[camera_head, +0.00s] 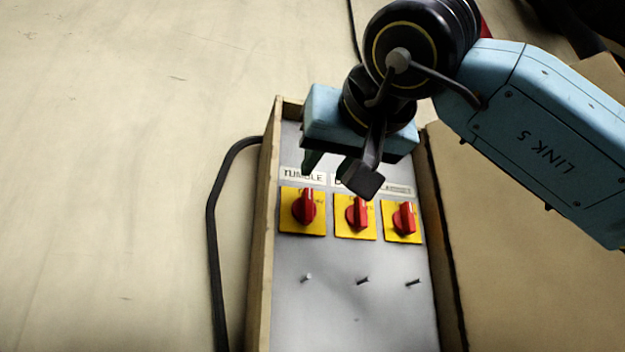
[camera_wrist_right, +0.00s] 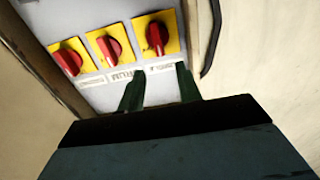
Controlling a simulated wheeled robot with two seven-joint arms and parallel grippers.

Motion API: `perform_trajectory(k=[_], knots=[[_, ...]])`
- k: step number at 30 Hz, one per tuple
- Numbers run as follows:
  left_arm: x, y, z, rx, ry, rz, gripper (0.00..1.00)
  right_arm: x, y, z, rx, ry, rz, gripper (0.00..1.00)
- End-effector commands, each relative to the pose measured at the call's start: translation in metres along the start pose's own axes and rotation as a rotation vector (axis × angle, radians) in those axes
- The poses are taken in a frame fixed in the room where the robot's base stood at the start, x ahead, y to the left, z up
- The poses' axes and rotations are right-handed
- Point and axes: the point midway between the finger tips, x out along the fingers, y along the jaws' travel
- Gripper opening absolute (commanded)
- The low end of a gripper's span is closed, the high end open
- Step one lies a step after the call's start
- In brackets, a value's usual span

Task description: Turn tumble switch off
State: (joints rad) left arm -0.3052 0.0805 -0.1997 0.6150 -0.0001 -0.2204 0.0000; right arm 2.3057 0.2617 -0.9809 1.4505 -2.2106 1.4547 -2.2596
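The tumble switch (camera_head: 305,207) is a red rotary knob on a yellow plate, the leftmost of three on a grey panel, below a "TUMBLE" label (camera_head: 303,175). Its handle points roughly up and down in the head view. My right gripper (camera_head: 338,176) hangs over the label row, just above the knob in the picture. In the right wrist view its two dark fingers (camera_wrist_right: 160,70) are apart with nothing between them. The tumble switch (camera_wrist_right: 157,37) shows just beyond the fingertips, roughly in line with the gap. Whether they touch the panel cannot be told. My left gripper is out of view.
The middle switch (camera_head: 357,213) and right switch (camera_head: 404,218) sit close beside it. Small metal toggles (camera_head: 362,281) stand lower on the panel. A wooden frame (camera_head: 262,240) edges the panel, and a black cable (camera_head: 213,240) runs along its left. The surface farther left is clear.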

Motion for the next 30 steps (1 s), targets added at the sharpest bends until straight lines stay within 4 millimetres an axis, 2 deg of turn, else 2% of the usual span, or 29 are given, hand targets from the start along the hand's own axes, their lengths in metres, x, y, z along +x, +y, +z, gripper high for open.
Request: perform_trajectory(k=[3,9,15,23,30], knots=[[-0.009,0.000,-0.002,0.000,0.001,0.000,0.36,0.026,-0.001,-0.001,0.001,-0.005,-0.001,0.35],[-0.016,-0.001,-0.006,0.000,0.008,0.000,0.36,0.057,-0.001,-0.001,0.002,-0.003,-0.002,0.35],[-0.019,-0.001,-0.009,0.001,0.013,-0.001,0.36,0.069,0.000,0.000,0.001,0.000,-0.001,0.35],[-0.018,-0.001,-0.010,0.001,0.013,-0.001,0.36,0.070,0.000,0.000,0.001,0.000,-0.002,0.35],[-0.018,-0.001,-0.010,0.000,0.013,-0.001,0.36,0.070,0.000,0.000,0.001,0.000,-0.002,0.04]])
